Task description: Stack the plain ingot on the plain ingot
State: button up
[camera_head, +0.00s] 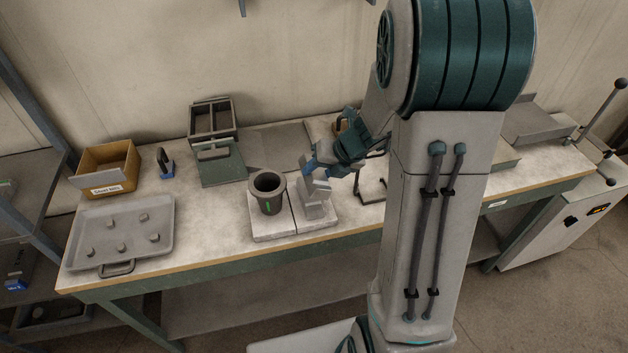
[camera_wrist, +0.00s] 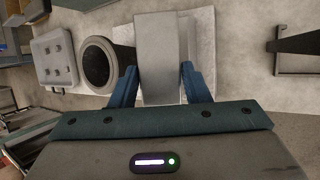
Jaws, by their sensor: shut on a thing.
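My gripper (camera_head: 318,168) reaches down over a pale board on the bench, and its blue fingers are shut on a grey plain ingot (camera_head: 316,188). In the wrist view the fingers of my gripper (camera_wrist: 160,80) sit on either side of this ingot (camera_wrist: 161,45). Another plain ingot (camera_head: 318,211) is below the held one on the right half of the board. The two look close together in one column; I cannot tell whether they touch. In the wrist view the held ingot hides most of what lies below.
A dark crucible (camera_head: 267,194) stands just left of the ingots; it also shows in the wrist view (camera_wrist: 98,62). A tray (camera_head: 122,232) with several small lumps and a cardboard box (camera_head: 107,168) lie farther left. A green-grey mould (camera_head: 217,163) stands behind.

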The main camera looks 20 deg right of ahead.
jog(key=shift+w+a+f, duration=0.45)
jog(key=shift+w+a, duration=0.1)
jog(key=shift+w, duration=0.1)
notch_tip(320, 180, down, 4)
jog(key=shift+f+b, duration=0.1)
jog(key=shift+b, duration=0.45)
jog(key=o, duration=1.4)
